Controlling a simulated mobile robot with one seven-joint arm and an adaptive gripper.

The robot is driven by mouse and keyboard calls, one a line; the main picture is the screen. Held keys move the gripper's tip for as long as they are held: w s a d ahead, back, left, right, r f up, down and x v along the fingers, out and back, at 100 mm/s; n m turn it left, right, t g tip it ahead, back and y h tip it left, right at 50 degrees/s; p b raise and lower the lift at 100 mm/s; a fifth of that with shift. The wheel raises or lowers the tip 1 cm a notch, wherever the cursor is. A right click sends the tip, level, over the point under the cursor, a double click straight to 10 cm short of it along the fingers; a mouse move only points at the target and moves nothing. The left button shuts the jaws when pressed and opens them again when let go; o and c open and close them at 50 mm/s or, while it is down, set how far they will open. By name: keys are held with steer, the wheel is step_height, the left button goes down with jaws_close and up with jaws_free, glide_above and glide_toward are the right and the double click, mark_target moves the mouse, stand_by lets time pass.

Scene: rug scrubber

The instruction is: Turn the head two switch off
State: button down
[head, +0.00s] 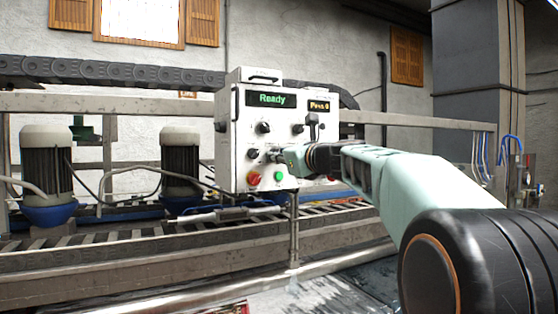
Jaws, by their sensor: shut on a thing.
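A white control box (238,150) stands in the middle, with a green "Ready" display (272,100) and a small amber display (319,106). Dark knobs sit below the displays: one at the upper left (262,127), one further right (297,129), a taller one (312,122) and a small one at the lower left (253,153). My gripper (280,156) reaches in from the right and is shut at the lower row of the panel, on a switch that its fingers hide. I cannot read the switch labels or tell the switch's position.
A red button (253,178) and a green button (278,176) lie just below my gripper. A roller conveyor (130,245) runs beneath, with two motors on blue bases at the left (47,165) (180,160). A metal rail (160,270) crosses in front.

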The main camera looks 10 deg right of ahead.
steer(key=n+b, duration=0.6)
steer(key=n, duration=0.6)
steer(key=shift+n, duration=0.3)
steer(key=shift+r, duration=0.1)
stand_by(0.3)
steer(key=c, duration=1.7)
jaws_free()
steer(key=shift+c, duration=0.2)
steer(key=v, duration=1.2)
